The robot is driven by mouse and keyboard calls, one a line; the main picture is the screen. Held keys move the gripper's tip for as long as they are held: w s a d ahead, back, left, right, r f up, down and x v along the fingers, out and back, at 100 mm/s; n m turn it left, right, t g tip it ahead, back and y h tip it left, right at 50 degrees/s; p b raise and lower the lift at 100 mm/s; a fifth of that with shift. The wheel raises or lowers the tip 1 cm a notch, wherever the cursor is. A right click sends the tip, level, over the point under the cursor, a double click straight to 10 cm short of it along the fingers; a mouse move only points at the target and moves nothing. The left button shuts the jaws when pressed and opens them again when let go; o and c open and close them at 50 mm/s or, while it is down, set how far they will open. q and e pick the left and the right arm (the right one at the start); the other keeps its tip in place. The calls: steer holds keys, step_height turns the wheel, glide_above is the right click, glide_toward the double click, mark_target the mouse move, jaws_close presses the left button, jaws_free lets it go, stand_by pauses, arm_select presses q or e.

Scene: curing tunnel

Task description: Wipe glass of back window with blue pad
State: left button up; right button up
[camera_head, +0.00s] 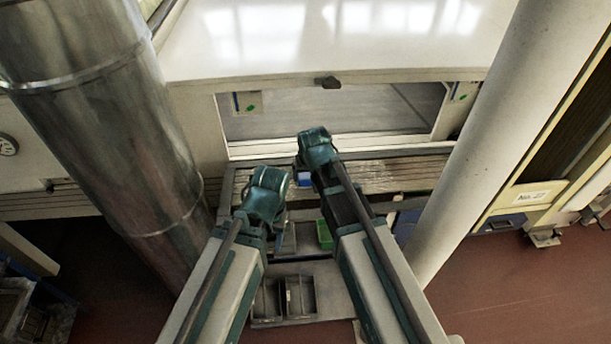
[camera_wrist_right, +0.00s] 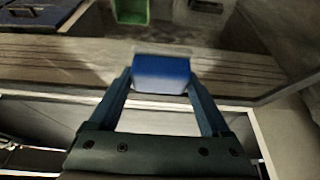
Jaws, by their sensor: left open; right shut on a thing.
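The blue pad (camera_head: 304,179) shows just below my right wrist in the head view. In the right wrist view, my right gripper (camera_wrist_right: 161,80) is shut on the blue pad (camera_wrist_right: 162,72), with one finger at each side. The pad is held over the slatted ledge, and I cannot tell whether it touches anything. A wide grey pane (camera_head: 315,112) in a pale frame, which looks like the back window, lies beyond both grippers. My left gripper (camera_head: 285,238) is open, lower and nearer, and partly hidden by its own wrist.
A slatted ledge (camera_head: 400,174) runs below the pane. A green bin (camera_head: 325,234) and a grey divided tray (camera_head: 284,298) sit below. A thick metal duct (camera_head: 105,120) stands at left and a pale column (camera_head: 485,140) at right. A dark latch (camera_head: 328,82) sits above the pane.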

steer(key=shift+d, duration=0.15)
steer(key=shift+w+d+r, duration=0.1)
steer(key=shift+d, duration=1.45)
steer(key=shift+w+d, duration=0.15)
steer(key=shift+d, duration=3.25)
steer(key=shift+d+f, duration=0.2)
steer(key=shift+d, duration=1.45)
